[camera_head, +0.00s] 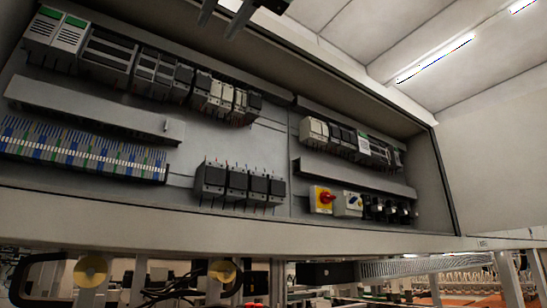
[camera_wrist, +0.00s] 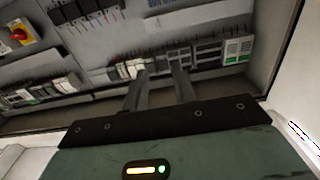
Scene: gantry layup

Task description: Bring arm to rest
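My gripper (camera_wrist: 158,82) shows in the wrist view with its two dark fingers apart and nothing seen between them. The fingers point toward the electrical panel, which appears upside down there. In the head view, part of my gripper (camera_head: 224,14) hangs at the top edge, in front of the cabinet's upper frame. Most of my arm is out of the picture.
An open cabinet (camera_head: 265,150) holds rows of modules, terminal blocks (camera_head: 85,150), dark contactors (camera_head: 238,185) and a red-yellow rotary switch (camera_head: 324,198). Its frame edges stick out around it. Below are stands and a cable duct (camera_head: 425,265). A bare wall is at right.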

